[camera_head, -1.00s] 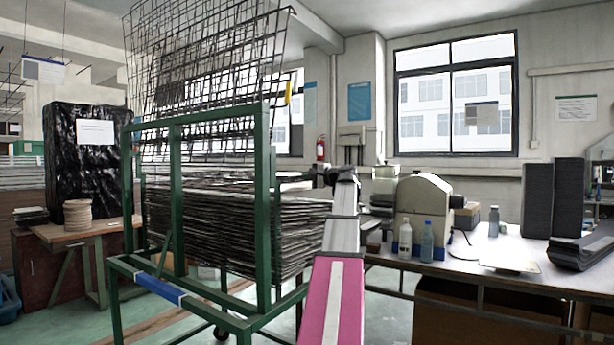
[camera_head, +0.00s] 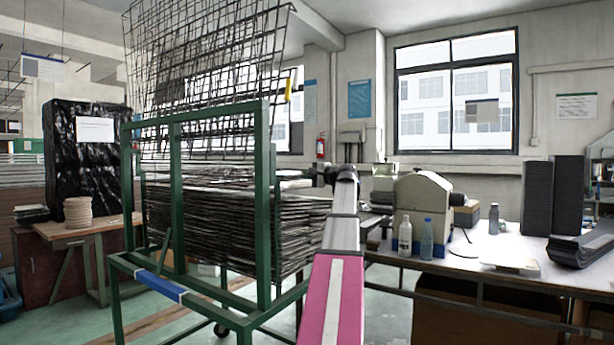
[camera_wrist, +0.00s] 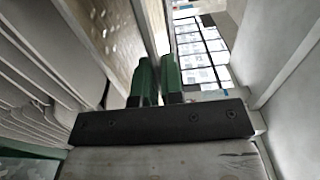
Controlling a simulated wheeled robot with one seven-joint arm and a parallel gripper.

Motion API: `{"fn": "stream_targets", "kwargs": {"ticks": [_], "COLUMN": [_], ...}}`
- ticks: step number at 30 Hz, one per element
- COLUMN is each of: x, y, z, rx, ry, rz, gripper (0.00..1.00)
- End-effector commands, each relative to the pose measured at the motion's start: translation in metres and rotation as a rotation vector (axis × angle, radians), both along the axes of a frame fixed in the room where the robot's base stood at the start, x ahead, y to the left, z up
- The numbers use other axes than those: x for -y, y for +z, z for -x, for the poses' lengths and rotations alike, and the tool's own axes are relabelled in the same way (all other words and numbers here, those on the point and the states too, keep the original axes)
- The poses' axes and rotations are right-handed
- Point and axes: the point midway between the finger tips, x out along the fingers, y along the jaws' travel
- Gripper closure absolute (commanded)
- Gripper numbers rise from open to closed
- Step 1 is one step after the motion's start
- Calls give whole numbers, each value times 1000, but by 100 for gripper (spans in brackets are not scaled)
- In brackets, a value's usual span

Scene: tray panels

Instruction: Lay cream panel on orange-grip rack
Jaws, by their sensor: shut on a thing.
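In the wrist view, my gripper (camera_wrist: 159,82) has its two green fingers close together, shut on the edge of a tan, speckled panel (camera_wrist: 115,35). I take this for the cream panel; its far part runs out of the picture. In the head view, my gripper and the panel are hard to make out behind the green frame. The green-framed trolley (camera_head: 262,200) holds a stack of wire racks (camera_head: 215,225) below and tilted-up wire racks (camera_head: 205,70) above. A yellow-orange grip (camera_head: 288,89) shows on the right edge of the raised racks.
A bench (camera_head: 490,265) on the right carries a beige machine (camera_head: 420,200), bottles and dark stacks. A small wooden table (camera_head: 85,232) stands left of the trolley. In the wrist view, pale slats (camera_wrist: 35,75) lie close on the left.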

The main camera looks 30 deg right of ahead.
Motion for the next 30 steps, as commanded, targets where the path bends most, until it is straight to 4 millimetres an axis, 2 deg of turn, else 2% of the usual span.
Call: {"fn": "stream_targets", "kwargs": {"ticks": [6,7,9,30], "x": [0,0,0,0], "y": [0,0,0,-1], "z": [0,0,0,0], "rx": [0,0,0,0], "ry": [0,0,0,0], "rz": [0,0,0,0], "gripper": [100,82,62,62]}}
